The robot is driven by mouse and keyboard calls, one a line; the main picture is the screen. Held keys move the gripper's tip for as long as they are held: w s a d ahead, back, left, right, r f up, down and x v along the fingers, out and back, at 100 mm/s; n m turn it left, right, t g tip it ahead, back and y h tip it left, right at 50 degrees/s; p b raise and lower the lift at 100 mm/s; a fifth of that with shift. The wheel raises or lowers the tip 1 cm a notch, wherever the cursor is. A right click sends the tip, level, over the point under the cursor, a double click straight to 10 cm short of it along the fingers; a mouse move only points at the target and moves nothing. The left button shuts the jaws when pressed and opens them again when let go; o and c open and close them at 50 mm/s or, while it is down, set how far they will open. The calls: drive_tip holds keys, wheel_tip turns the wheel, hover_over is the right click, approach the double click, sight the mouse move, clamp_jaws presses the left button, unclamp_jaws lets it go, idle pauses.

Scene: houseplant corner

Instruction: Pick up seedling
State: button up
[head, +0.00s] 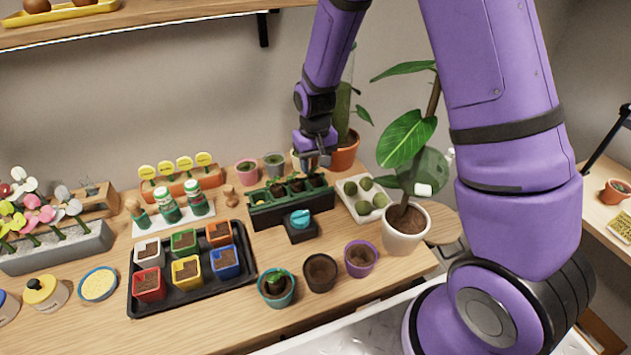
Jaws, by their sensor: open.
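A dark green seedling tray (262,217) stands near the middle of the table, with several small leafy seedlings (278,190) in its cells. My gripper (317,163) points down over the right part of this tray, and its jaws are open. Its fingertips are close above the seedlings at that end; I cannot tell whether they touch any leaf. Another small green seedling (277,277) stands in a teal pot (277,297) at the front of the table.
A black tray (190,305) with several coloured square pots lies left. A dark pot (321,273) and a purple pot (361,258) stand in front. A small black stand (300,233) sits before the seedling tray. A tall plant in a white pot (405,235) stands right.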

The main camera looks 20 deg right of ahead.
sight(315, 176)
drive_tip(key=shift+s+f, duration=0.1)
drive_tip(key=shift+f, duration=1.9)
drive_tip(key=shift+c, duration=0.2)
drive_tip(key=c, duration=0.6)
drive_tip(key=shift+c, duration=0.3)
